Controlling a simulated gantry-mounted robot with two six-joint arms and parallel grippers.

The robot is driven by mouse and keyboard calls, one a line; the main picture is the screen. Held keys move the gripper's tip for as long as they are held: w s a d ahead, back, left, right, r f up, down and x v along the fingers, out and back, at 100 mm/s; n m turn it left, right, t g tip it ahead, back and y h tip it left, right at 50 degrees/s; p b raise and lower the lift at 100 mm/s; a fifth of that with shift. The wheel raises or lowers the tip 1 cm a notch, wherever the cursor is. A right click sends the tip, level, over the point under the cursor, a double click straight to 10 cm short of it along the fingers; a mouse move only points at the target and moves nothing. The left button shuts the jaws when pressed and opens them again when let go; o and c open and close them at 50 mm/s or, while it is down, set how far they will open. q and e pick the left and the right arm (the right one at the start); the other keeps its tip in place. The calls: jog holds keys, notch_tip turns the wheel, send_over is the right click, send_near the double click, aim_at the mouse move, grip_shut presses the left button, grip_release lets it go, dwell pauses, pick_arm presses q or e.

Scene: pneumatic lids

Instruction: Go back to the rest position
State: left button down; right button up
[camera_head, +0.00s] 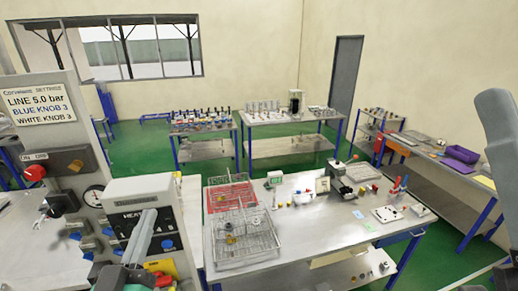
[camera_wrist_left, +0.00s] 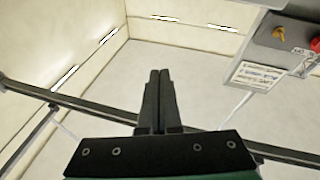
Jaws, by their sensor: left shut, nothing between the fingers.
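My left gripper (camera_head: 148,215) is at the lower left of the head view, pointing up, in front of the grey control panels. In the left wrist view its two dark fingers (camera_wrist_left: 160,73) are together, with nothing between them. They point towards the pale wall and ceiling. A grey part of my right arm shows at the right edge of the head view, but its gripper is out of view.
A heater box (camera_head: 132,187) is behind my left gripper. A steel table (camera_head: 330,240) holds wire baskets (camera_head: 245,247) and small parts. Green floor lies beyond.

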pick_arm(q)
jog(key=s+d+r+m+t+h, duration=0.1)
jog(key=s+r+t, duration=0.1)
jog(key=s+r, duration=0.3)
jog(key=s+d+r+m+t+h, duration=0.1)
jog(key=s+r, duration=0.3)
jog(key=r, duration=0.7)
jog(key=s+d+r+t, duration=0.1)
jog(key=s+r+t, duration=0.2)
jog(key=s+r, duration=0.2)
notch_tip(320, 180, up, 4)
jog(key=shift+s+f+m+h, duration=0.15)
jog(key=shift+s+m+h, duration=0.15)
jog(key=shift+m+h, duration=0.1)
